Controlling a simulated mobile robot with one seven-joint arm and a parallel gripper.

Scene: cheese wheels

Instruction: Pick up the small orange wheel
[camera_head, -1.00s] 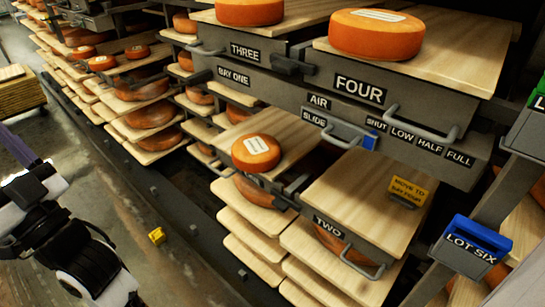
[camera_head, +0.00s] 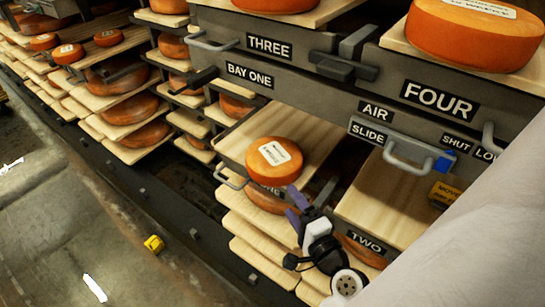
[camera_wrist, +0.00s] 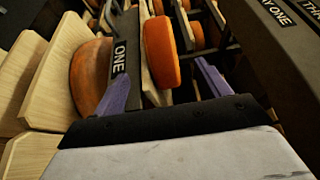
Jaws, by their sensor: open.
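An orange wheel (camera_head: 274,163) with a white label lies flat on the pale wooden board of drawer ONE (camera_head: 318,128). It also shows in the wrist view (camera_wrist: 160,52), edge-on beyond my fingers. My gripper (camera_head: 298,199), with purple fingers, is at the front right of this wheel in the head view, close to it. In the wrist view my gripper (camera_wrist: 165,88) is open and empty, with its fingers spread and the wheel ahead between their directions. Whether a fingertip touches the wheel cannot be told.
Drawer TWO (camera_head: 385,205) is beside drawer ONE on the right. Larger wheels rest on THREE and FOUR above, with a metal front (camera_head: 290,75) overhanging. A bigger wheel (camera_wrist: 90,75) sits below drawer ONE. Smaller wheels (camera_head: 68,53) stand at far left. A yellow block (camera_head: 154,243) lies on the floor.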

